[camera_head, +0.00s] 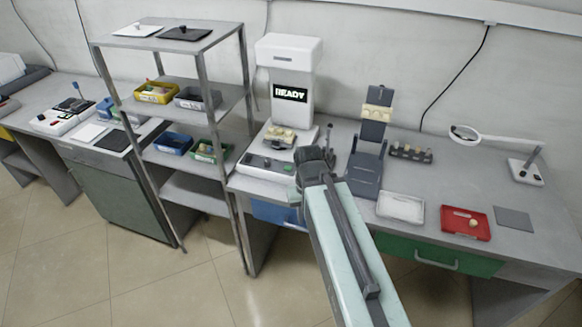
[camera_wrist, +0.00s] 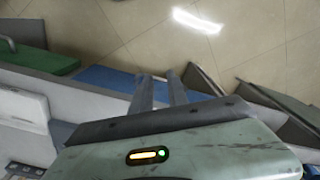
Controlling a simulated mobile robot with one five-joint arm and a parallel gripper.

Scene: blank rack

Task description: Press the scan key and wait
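A white scanner machine (camera_head: 289,60) stands at the back of the bench, and its black screen (camera_head: 290,94) reads READY. A beige-and-grey piece (camera_head: 281,136) sits on its platform. A low white key panel (camera_head: 264,166) with a dark strip and small buttons lies in front of it; I cannot tell which button is the scan key. My gripper (camera_head: 309,192) is just right of the panel in the head view, partly hidden by my arm. In the wrist view my gripper (camera_wrist: 160,90) points down past the bench's front, its two fingers slightly apart with nothing between them.
A metal shelf rack (camera_head: 201,90) with bins stands left of the scanner. A dark grey stand (camera_head: 368,165) is close to the right of my arm. Further right are a white tray (camera_head: 401,218), a red tray (camera_head: 481,232) and a magnifier lamp (camera_head: 527,172).

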